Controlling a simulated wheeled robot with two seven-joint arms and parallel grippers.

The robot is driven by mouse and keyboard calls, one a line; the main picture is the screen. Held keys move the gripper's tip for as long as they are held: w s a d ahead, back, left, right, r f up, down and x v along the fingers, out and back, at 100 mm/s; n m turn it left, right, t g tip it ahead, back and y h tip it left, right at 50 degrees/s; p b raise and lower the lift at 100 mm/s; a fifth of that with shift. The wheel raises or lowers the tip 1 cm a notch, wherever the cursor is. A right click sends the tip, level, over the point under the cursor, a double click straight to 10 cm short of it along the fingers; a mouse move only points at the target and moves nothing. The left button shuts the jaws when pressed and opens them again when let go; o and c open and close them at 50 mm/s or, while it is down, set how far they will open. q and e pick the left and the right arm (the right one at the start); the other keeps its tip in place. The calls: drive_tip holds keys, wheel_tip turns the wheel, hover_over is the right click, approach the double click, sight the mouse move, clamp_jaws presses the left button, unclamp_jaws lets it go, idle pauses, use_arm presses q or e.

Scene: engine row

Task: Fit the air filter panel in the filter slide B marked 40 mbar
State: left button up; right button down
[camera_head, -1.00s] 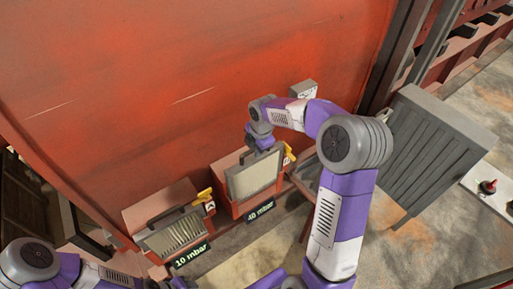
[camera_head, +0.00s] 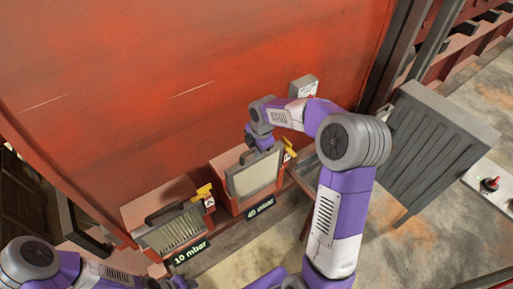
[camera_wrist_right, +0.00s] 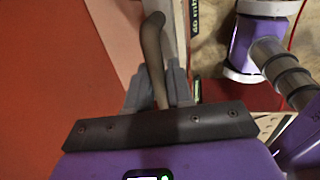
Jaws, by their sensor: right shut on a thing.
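The air filter panel (camera_head: 256,177), a pale sheet in a grey frame, stands upright at filter slide B (camera_head: 225,181), a red box with a "40 mbar" label (camera_head: 261,207). Its lower edge is at the slide's opening; I cannot tell how deep it sits. My right gripper (camera_head: 261,143) is above the panel, shut on its dark handle. In the right wrist view, the handle (camera_wrist_right: 153,45) runs between the grey fingers (camera_wrist_right: 153,92). My left arm shows at the lower left, but its gripper is outside the view.
A second red box with a "10 mbar" label (camera_head: 190,253) and its own filter (camera_head: 174,232) stands to the left. Yellow levers (camera_head: 204,191) sit by the boxes. The red wall (camera_head: 190,90) rises behind. A grey ribbed panel (camera_head: 428,145) stands right.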

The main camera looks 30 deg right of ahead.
drive_tip(key=shift+f+b, duration=1.85)
drive_tip(key=shift+f, duration=0.9)
drive_tip(key=c, duration=0.9)
unclamp_jaws()
drive_tip(key=shift+r, duration=0.1)
drive_tip(key=r, duration=0.3)
drive_tip(key=s+r, duration=0.1)
drive_tip(key=r, duration=0.3)
drive_tip(key=shift+s+r+p, duration=0.2)
drive_tip(key=shift+p, duration=0.15)
